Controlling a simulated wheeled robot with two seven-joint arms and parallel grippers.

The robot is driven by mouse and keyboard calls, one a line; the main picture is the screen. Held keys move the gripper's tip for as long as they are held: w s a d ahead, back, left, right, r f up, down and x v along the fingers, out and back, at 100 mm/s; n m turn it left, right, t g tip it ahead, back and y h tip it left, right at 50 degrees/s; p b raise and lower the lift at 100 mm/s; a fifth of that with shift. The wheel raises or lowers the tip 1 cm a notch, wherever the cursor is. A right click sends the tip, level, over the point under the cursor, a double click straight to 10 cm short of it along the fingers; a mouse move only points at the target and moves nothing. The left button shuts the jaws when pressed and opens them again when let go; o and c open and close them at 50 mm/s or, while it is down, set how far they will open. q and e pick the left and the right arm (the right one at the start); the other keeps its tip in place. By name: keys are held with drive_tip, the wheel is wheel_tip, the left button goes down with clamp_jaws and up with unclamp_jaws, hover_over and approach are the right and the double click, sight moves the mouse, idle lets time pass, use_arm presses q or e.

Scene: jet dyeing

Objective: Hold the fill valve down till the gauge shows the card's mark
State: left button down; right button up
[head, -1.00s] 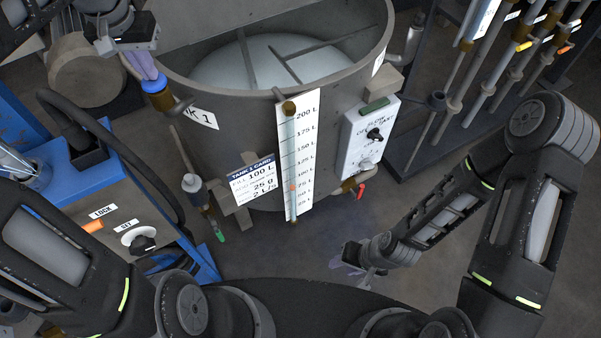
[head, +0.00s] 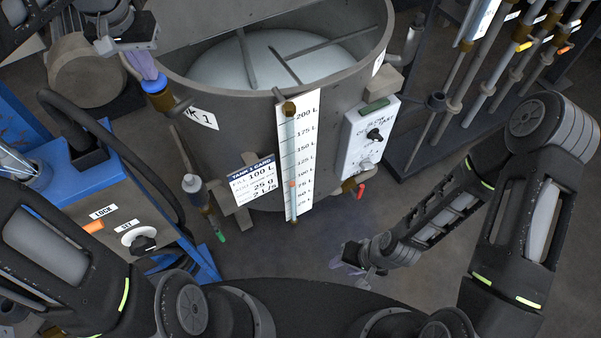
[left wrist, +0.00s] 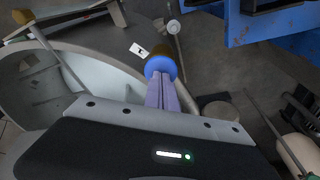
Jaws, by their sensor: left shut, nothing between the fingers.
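My left gripper (head: 151,67) is shut and empty, its fingertips pointing down onto the blue cap of the fill valve (head: 157,86) at the tank's left rim. In the left wrist view the fingertips (left wrist: 162,78) meet the blue cap (left wrist: 160,66) and appear to touch it. The gauge (head: 299,150) is a white scale on the tank's front, up to 200 L. Its orange marker (head: 292,184) stands near the 75 L label, below 100 L. The tank card (head: 252,184) reads 100 L, with 25 g and 2 L/s below. My right gripper (head: 349,259) hangs low, away from the tank; its jaw opening is unclear.
The grey tank (head: 235,135) holds pale liquid (head: 280,62). A white control panel (head: 367,140) with a black knob is on its right side. A blue machine (head: 75,190) stands left, and a rack of pipes (head: 480,80) stands right. Floor in front is clear.

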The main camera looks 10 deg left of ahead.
use_arm(q)
drive_tip(key=shift+s+r+p, duration=0.1)
drive_tip(key=shift+r+p, duration=0.8)
drive_tip(key=shift+r, duration=0.6)
wheel_tip(320, 180, up, 4)
drive_tip(key=p, duration=0.3)
